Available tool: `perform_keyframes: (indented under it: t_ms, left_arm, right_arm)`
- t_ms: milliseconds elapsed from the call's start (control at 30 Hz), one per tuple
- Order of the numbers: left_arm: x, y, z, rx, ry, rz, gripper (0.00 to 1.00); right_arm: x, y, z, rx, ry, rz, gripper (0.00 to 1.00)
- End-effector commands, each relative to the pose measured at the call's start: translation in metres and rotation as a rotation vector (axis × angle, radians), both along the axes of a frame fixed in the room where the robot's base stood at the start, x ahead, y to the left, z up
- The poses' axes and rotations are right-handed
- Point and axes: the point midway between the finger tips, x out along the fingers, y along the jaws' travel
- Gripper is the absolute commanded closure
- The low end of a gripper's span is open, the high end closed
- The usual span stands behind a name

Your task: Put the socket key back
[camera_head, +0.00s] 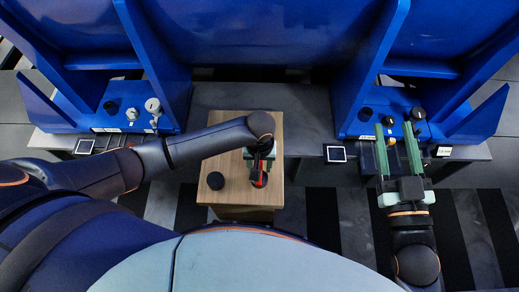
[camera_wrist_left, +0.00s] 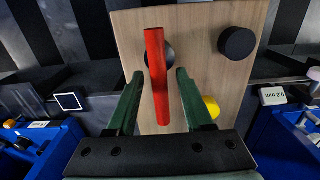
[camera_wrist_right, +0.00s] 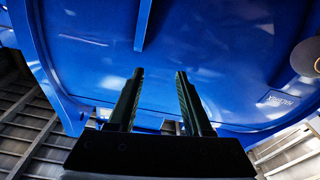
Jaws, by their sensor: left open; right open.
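The socket key, a red bar (camera_wrist_left: 157,75) with a dark round part behind it, is at the wooden box top (camera_wrist_left: 190,70). In the head view its red part (camera_head: 259,177) shows just below my left gripper. My left gripper (camera_wrist_left: 159,78) is open, with the red bar lying lengthwise between its fingers; I cannot tell whether they touch it. My right gripper (camera_head: 395,130) is open and empty over the right blue fixture (camera_head: 361,80). In the right wrist view the right gripper (camera_wrist_right: 160,74) faces a blue panel.
A black round piece (camera_head: 215,180) stands on the box, left of the red bar. A yellow piece (camera_wrist_left: 211,106) shows behind my left gripper's right finger. The left blue fixture (camera_head: 165,75) carries knobs and a white round piece (camera_head: 152,105). Small screens (camera_head: 84,146) (camera_head: 336,153) sit at the bench edges.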

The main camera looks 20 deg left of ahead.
Motion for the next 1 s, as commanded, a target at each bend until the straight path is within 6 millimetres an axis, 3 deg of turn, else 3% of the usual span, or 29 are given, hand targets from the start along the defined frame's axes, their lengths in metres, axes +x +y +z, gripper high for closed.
perform_keyframes:
  t_ms: [267,600,800,1000]
  left_arm:
    - [0.001,0.000,0.031,-0.001,0.000,0.000,0.48]
    - [0.001,0.000,0.066,-0.001,0.000,0.001,0.48]
    - [0.001,0.000,0.078,-0.001,0.001,0.001,0.48]
    - [-0.002,-0.007,0.079,-0.030,-0.009,-0.016,0.48]
  right_arm:
    - [-0.007,-0.003,-0.067,0.000,0.285,-0.031,0.50]
    - [-0.038,-0.003,-0.143,-0.003,0.611,-0.052,0.50]
    - [-0.055,-0.002,-0.170,-0.004,0.734,-0.057,0.50]
    - [-0.063,-0.002,-0.180,-0.007,0.780,-0.059,0.50]
